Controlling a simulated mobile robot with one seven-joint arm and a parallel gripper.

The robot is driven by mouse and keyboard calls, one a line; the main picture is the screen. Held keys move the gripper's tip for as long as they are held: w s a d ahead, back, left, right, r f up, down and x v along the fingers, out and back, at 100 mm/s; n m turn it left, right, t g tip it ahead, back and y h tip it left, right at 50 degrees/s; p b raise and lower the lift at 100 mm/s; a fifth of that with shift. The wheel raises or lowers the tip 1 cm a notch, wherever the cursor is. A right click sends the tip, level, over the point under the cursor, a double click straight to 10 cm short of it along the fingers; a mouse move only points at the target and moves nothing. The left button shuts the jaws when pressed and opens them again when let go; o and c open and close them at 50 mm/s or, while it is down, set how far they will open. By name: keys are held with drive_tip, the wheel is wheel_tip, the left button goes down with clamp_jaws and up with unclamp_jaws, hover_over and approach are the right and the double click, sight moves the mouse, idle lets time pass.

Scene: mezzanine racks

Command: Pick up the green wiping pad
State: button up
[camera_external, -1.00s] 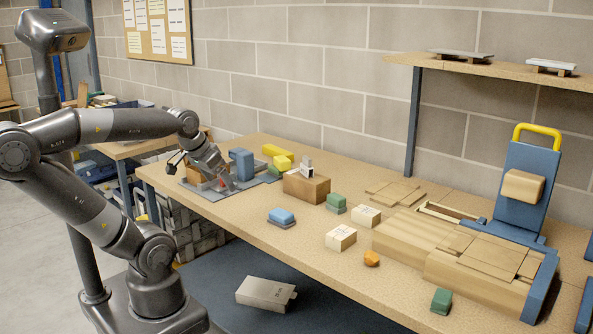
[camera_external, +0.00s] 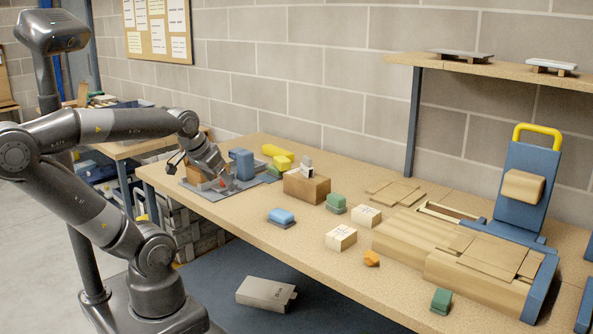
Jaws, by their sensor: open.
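Several green pieces lie on the long workbench (camera_external: 220,213), and I cannot tell for sure which is the wiping pad. One green block with a grey underside (camera_external: 336,202) sits mid-bench, right of the wooden block. Another green block (camera_external: 441,300) lies near the front edge at the right. My gripper (camera_external: 228,182) is at the far left part of the bench, low over a grey tray (camera_external: 204,191). It is small and dark here; it is open, with nothing seen held.
A blue block (camera_external: 241,163), a yellow piece (camera_external: 277,154), a wooden block (camera_external: 306,188) and a blue-topped pad (camera_external: 281,216) stand nearby. White-labelled boxes (camera_external: 341,238) and an orange piece (camera_external: 371,258) lie mid-bench. Wooden slabs (camera_external: 420,235) and a blue stand (camera_external: 524,190) fill the right.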

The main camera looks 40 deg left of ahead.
drive_tip(key=w+d+r+m+h, duration=0.1)
drive_tip(key=w+d+r+m, duration=0.3)
drive_tip(key=w+d, duration=0.65)
drive_tip(key=m+g+h, duration=0.3)
drive_tip(key=m+g, duration=0.2)
drive_tip(key=m, duration=0.7)
hover_over(442, 295)
drive_tip(key=a, duration=0.4)
wheel_tip(442, 295, down, 15)
drive_tip(key=shift+h, duration=0.3)
drive_tip(key=x, duration=1)
drive_tip(key=shift+s+d+f, duration=0.15)
drive_tip(key=shift+f, duration=0.05)
drive_tip(key=shift+c, duration=0.2)
